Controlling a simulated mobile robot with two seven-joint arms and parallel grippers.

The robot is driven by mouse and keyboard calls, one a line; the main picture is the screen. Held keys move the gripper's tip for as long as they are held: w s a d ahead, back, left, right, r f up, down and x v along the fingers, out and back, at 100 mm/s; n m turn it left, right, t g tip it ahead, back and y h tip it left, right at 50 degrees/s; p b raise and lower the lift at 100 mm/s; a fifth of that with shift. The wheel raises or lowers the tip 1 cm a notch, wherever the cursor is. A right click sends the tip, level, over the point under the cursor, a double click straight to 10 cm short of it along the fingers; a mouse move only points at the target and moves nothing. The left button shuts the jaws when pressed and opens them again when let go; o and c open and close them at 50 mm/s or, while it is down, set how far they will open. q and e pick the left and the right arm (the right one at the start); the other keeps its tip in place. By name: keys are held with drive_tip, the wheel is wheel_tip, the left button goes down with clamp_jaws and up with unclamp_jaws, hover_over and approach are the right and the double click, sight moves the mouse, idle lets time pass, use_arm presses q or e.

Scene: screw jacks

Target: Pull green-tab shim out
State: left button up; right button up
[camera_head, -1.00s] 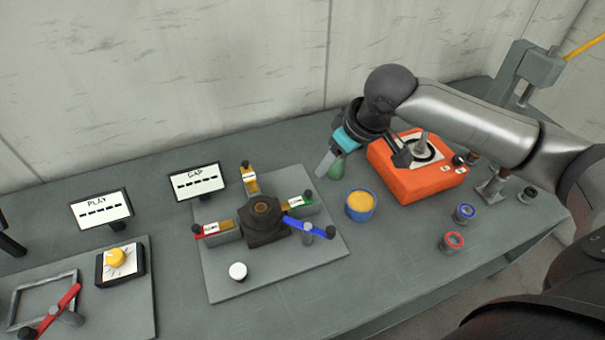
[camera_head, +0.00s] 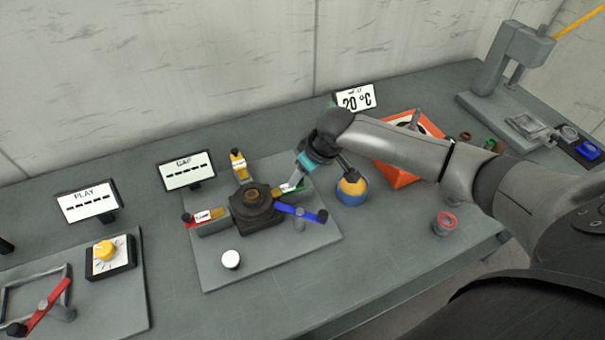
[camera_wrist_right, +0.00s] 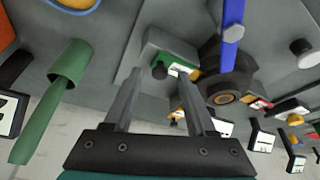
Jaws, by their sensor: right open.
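The green-tab shim (camera_head: 300,189) lies at the right-back side of the dark hexagonal jack block (camera_head: 256,209), with its white label partly hidden by my gripper in the head view. My right gripper (camera_head: 294,184) is at the shim. In the wrist view its open fingers (camera_wrist_right: 160,75) are on either side of the knob. Whether they touch it I cannot tell. My left gripper is out of view.
A blue lever (camera_head: 302,213) sticks out close in front of the shim. Red (camera_head: 203,216) and yellow (camera_head: 238,165) tabs are at other sides. A green cylinder (camera_wrist_right: 48,105) shows in the wrist view.

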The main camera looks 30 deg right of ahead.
drive_tip(key=shift+w+f, duration=0.1)
drive_tip(key=shift+f, duration=0.05)
clamp_jaws()
idle(0.4)
drive_tip(key=shift+d, duration=0.1)
idle(0.9)
